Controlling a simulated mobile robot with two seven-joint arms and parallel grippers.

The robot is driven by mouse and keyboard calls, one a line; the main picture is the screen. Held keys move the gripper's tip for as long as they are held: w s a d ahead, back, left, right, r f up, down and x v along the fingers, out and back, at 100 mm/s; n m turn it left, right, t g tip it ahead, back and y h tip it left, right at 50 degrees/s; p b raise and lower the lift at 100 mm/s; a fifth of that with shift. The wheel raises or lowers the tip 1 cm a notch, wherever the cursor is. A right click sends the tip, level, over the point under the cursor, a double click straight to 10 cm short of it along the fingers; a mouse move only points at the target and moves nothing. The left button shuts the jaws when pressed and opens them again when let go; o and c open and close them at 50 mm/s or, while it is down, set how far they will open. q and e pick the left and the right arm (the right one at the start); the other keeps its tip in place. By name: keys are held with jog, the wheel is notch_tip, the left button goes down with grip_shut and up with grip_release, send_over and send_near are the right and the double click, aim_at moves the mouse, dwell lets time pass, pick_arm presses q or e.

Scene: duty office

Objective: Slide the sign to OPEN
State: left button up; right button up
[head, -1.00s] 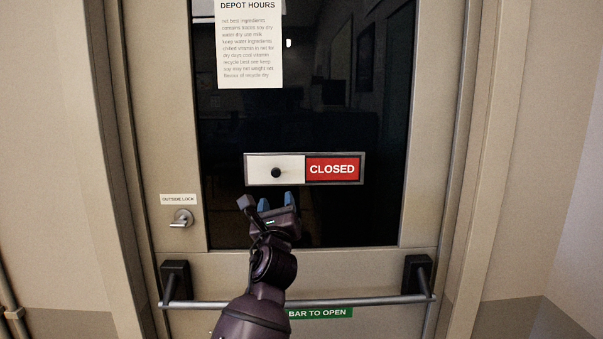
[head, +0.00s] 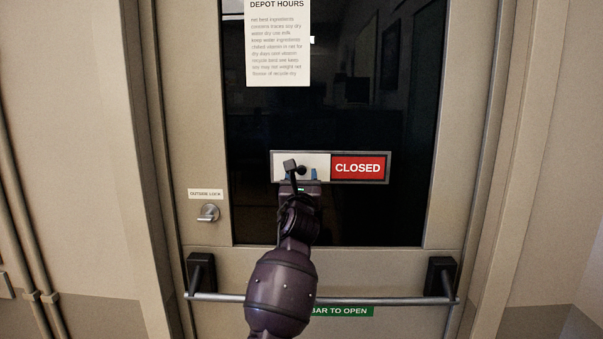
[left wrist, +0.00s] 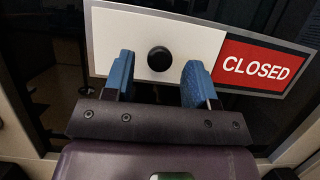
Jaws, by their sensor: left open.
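The sliding sign (head: 281,161) is on the door's dark glass. Its pale panel is on the left, with a round black knob (head: 302,169), and a red CLOSED panel (head: 358,168) shows on the right. My left gripper (head: 301,174) is at the pale panel, open. In the left wrist view its blue fingertips (left wrist: 157,80) stand on either side of the knob (left wrist: 159,59), with a gap to each side. The knob is a little beyond the tips in that picture; I cannot tell whether they reach around it. My right gripper is out of view.
A push bar (head: 395,300) crosses the door below the sign, with a green label (head: 345,311) under it. A lock handle (head: 208,213) is at left. A printed hours sheet (head: 278,45) hangs above. The glass around the sign is clear.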

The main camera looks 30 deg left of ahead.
pick_arm(q)
jog(key=shift+x, duration=1.05)
grip_shut()
